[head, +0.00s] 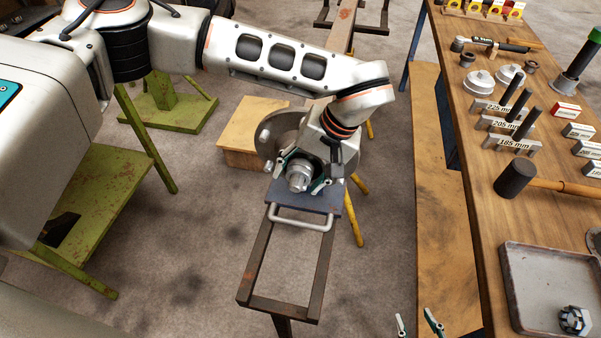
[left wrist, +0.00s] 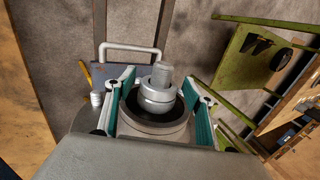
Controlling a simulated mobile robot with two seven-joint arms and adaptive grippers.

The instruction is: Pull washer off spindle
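The spindle (head: 297,181) sticks out of a hub at the end of the axle. In the left wrist view, its grey threaded tip (left wrist: 162,74) rises through a ring that looks like the washer (left wrist: 157,98), seated around it in the hub's dark recess. My left gripper (head: 303,174) is at the hub, its two green-padded fingers apart on either side of the spindle and ring. In the left wrist view, the left gripper (left wrist: 161,112) shows gaps between pads and washer. My right gripper (head: 417,322) is at the bottom edge, fingertips apart and empty.
A grey tray (head: 525,285) on the workbench (head: 470,205) at right holds a castle nut (head: 573,320). A mallet (head: 530,180) and labelled size blocks lie behind it. A metal stand (head: 253,270) is below the hub. Green stands (head: 115,190) are at left.

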